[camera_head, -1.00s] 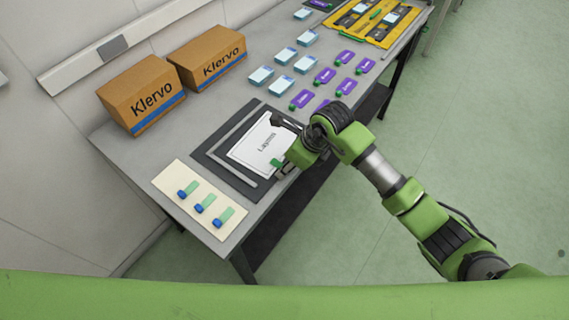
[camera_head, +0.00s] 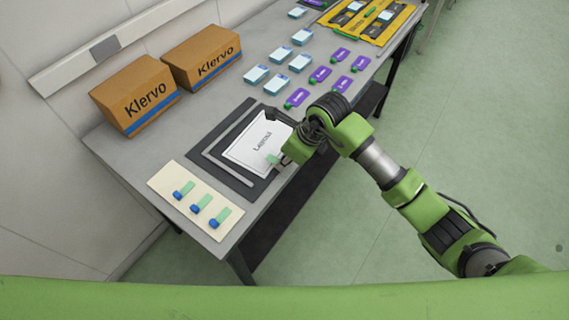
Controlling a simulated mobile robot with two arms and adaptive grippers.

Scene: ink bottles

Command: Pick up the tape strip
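Three pale green tape strips, each with a blue piece at its lower end, lie on a cream board (camera_head: 163,182) at the table's near left: the left strip (camera_head: 187,187), the middle strip (camera_head: 205,201) and the right strip (camera_head: 223,214). Another small pale green piece (camera_head: 272,159) shows at the lower right edge of the white printed sheet (camera_head: 250,150), right beside my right gripper (camera_head: 284,161). The wrist hides most of that gripper, so I cannot tell whether it is open or holds this piece. My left gripper is not in view.
The sheet lies on a dark mat (camera_head: 206,146) with a grey bar (camera_head: 226,168). Two cardboard boxes (camera_head: 135,95) (camera_head: 202,58) stand against the wall. Several purple cards (camera_head: 320,75) and light blue cards (camera_head: 256,75) lie beyond; a yellow tray (camera_head: 400,25) is farther back.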

